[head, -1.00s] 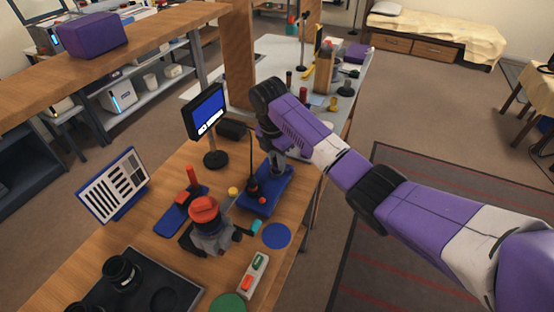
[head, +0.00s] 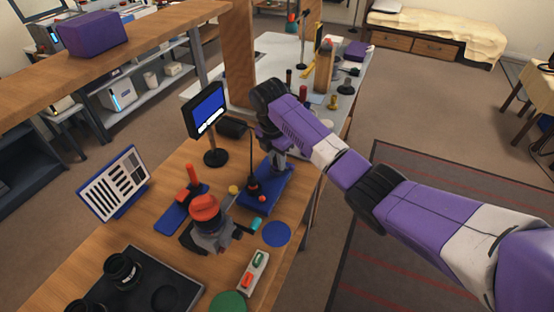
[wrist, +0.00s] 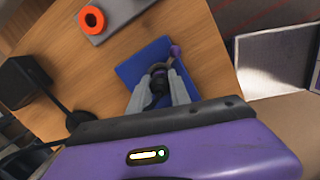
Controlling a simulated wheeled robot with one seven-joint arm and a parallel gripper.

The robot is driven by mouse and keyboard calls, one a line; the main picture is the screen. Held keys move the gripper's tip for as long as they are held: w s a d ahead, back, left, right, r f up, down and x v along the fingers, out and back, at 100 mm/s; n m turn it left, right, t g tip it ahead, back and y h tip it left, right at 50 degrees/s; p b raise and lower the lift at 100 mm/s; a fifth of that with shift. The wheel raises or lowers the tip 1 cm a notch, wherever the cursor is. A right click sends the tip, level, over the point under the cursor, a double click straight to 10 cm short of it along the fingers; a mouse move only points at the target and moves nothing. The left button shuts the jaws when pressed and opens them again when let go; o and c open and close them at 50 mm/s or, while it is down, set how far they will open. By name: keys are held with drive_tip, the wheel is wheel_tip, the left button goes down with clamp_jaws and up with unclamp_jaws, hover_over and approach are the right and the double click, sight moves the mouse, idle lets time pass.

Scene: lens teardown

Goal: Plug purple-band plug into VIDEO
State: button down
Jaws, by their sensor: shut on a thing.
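My gripper (wrist: 158,84) is shut on a small dark piece (wrist: 158,74) over a blue tray (wrist: 132,72). A small purple piece (wrist: 176,50) shows just beyond the fingertips, at the tray's edge; I cannot tell if it is the plug's purple band. In the head view my gripper (head: 278,160) points down at the far end of the blue tray (head: 258,203), where a dark post with a red part (head: 253,190) stands nearby. A monitor (head: 207,110) with a blue screen stands to the left. No VIDEO label or socket can be read.
A red-capped grey device (head: 207,222), a blue stand with a red post (head: 182,210), a striped chart (head: 115,183) and a switch box (head: 253,272) crowd the wooden table. A dark tray (head: 185,290) lies at the front. A wooden upright (head: 238,60) stands behind the monitor.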

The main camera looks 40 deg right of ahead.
drive_tip(key=shift+f, duration=0.35)
drive_tip(key=c, duration=1.1)
unclamp_jaws()
drive_tip(key=shift+r, duration=0.1)
drive_tip(key=shift+a+r+b, duration=0.1)
drive_tip(key=shift+a+r, duration=0.05)
drive_tip(key=shift+r, duration=1.1)
drive_tip(key=shift+a+r+b, duration=0.1)
drive_tip(key=shift+a+r, duration=0.1)
drive_tip(key=shift+r, duration=1.1)
drive_tip(key=shift+a+r+b, duration=0.1)
drive_tip(key=shift+a+r, duration=0.05)
drive_tip(key=shift+r, duration=1.1)
drive_tip(key=shift+s, duration=0.1)
